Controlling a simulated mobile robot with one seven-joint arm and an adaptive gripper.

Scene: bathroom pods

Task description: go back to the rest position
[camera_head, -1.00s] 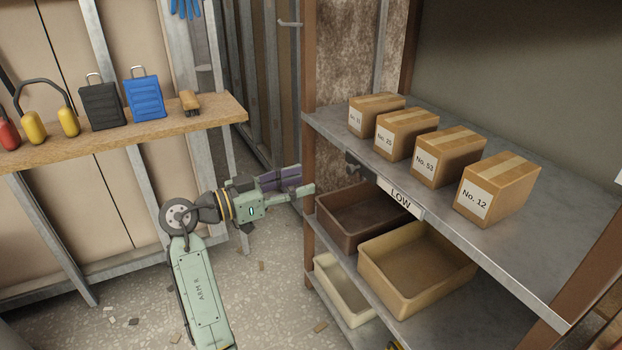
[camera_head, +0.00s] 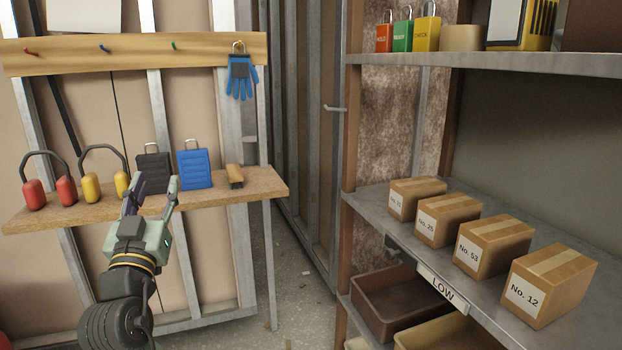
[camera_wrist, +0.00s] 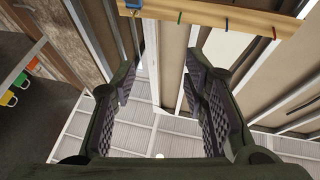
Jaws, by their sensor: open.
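My gripper (camera_head: 153,188) is raised in front of the wooden shelf on the left in the head view, fingers pointing up. The two fingers stand apart with nothing between them. In the wrist view my gripper (camera_wrist: 165,100) also shows open and empty, facing the ceiling and the upper wall.
The wooden shelf (camera_head: 262,184) also holds red ear defenders (camera_head: 34,194), a blue case (camera_head: 194,170) and a brush (camera_head: 235,176). A blue glove (camera_head: 241,78) hangs from the peg rail (camera_head: 140,52). Several cartons (camera_head: 549,284) stand on the metal rack (camera_head: 392,225), above bins (camera_head: 390,303).

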